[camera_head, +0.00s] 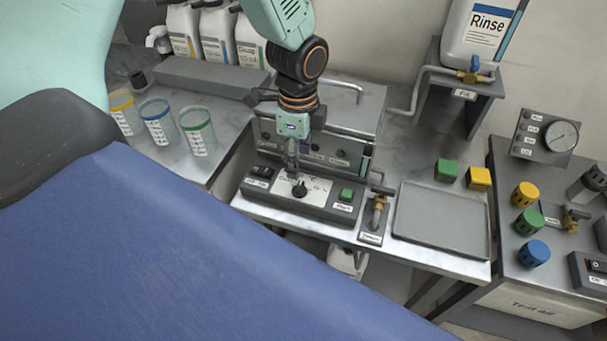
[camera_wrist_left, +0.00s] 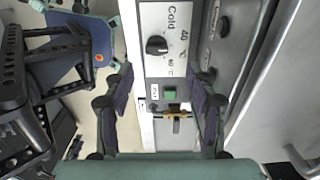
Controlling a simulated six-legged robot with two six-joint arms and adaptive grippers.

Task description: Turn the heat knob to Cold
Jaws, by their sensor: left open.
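The black heat knob (camera_head: 299,190) sits on a light panel on the front of a grey machine (camera_head: 327,204). In the left wrist view the knob (camera_wrist_left: 157,45) shows beside the markings "Cold", "40" and "°C". I cannot tell exactly which marking it points at. My left gripper (camera_head: 292,170) points down just above and behind the knob in the head view. Its two dark fingers (camera_wrist_left: 161,82) are spread, with nothing between them, and the knob appears beyond the tips. The gripper looks apart from the knob. My right gripper is not in view.
A green button (camera_head: 347,195) and a black switch (camera_head: 262,171) flank the knob. A brass tap (camera_head: 378,205) and an empty grey tray (camera_head: 441,222) lie to the right. Graduated cups (camera_head: 158,121) stand at the left.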

